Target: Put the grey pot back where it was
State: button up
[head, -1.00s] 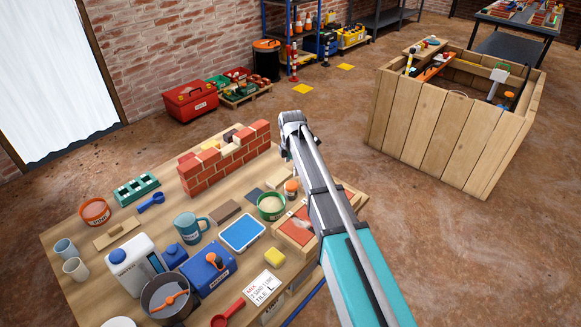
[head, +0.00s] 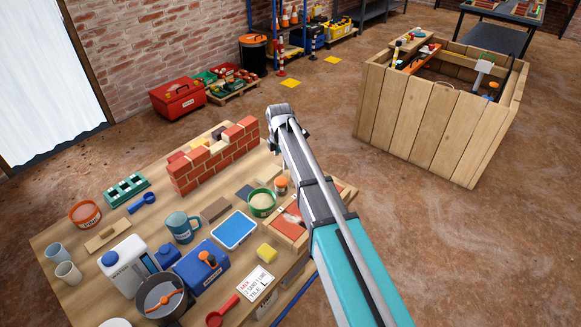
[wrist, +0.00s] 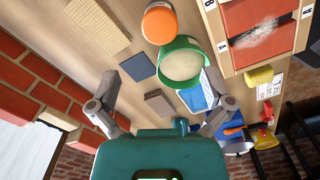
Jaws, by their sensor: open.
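A dark grey round pot (head: 163,300) stands at the table's near left with an orange spoon (head: 164,303) in it. Two smaller pale grey cups (head: 67,273) stand at the left edge; I cannot tell which vessel the task means. My gripper (wrist: 168,92) is open and empty in the wrist view, its fingers wide apart. Below it are a green tub of sand (wrist: 183,66) and an orange-lidded jar (wrist: 160,24).
A low brick wall (head: 213,158) stands at the table's back. A teal mug (head: 183,228), white jug (head: 124,268), blue box (head: 203,270) and blue tray (head: 233,230) crowd the middle. A wooden crate (head: 430,125) stands right, across open floor.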

jog(key=shift+s+d, duration=0.1)
jog(key=s+d+m, duration=2.2)
jog(key=s+m, duration=0.1)
jog(key=s, duration=0.3)
